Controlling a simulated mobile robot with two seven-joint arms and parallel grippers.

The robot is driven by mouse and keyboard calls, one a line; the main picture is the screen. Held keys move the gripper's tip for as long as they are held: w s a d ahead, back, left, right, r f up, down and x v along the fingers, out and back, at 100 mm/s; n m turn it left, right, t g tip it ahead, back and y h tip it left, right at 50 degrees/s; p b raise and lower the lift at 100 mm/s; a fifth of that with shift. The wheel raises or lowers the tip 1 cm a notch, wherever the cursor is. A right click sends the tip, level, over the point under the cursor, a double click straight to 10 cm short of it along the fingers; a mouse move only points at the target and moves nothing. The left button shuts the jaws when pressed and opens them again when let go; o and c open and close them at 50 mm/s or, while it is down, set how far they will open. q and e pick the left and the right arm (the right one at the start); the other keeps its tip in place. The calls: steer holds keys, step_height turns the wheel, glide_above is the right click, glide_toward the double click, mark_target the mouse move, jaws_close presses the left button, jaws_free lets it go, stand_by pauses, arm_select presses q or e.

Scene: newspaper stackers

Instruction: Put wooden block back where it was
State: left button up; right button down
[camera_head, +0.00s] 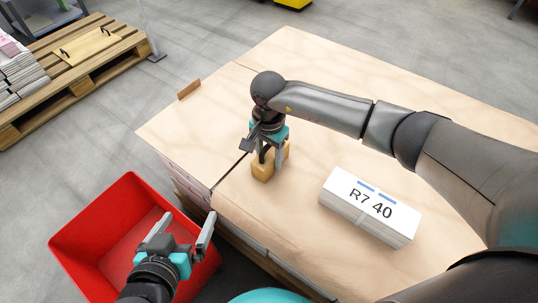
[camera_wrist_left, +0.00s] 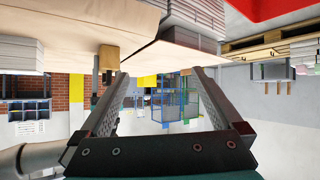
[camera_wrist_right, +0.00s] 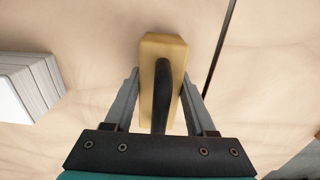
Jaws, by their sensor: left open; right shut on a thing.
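The wooden block (camera_head: 262,170) is tan with a dark handle on it. It is on or just above the light wooden table top (camera_head: 310,120), near the seam between two boards. My right gripper (camera_head: 270,158) is shut on the block. In the right wrist view the block (camera_wrist_right: 162,48) lies between the fingers, with its dark curved handle (camera_wrist_right: 163,90) toward the camera. My left gripper (camera_head: 182,232) is open and empty over the red crate (camera_head: 72,245). In the left wrist view the block (camera_wrist_left: 109,58) shows upside down beyond the open fingers (camera_wrist_left: 155,95).
A white paper bundle marked R7 40 (camera_head: 370,207) lies right of the block. A small brown piece (camera_head: 189,89) stands at the table's far left edge. A pallet (camera_head: 90,75) with paper stacks and a wooden board stands at the upper left. The table's far part is clear.

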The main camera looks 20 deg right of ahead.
steer(key=shift+c, duration=1.1)
jaws_free()
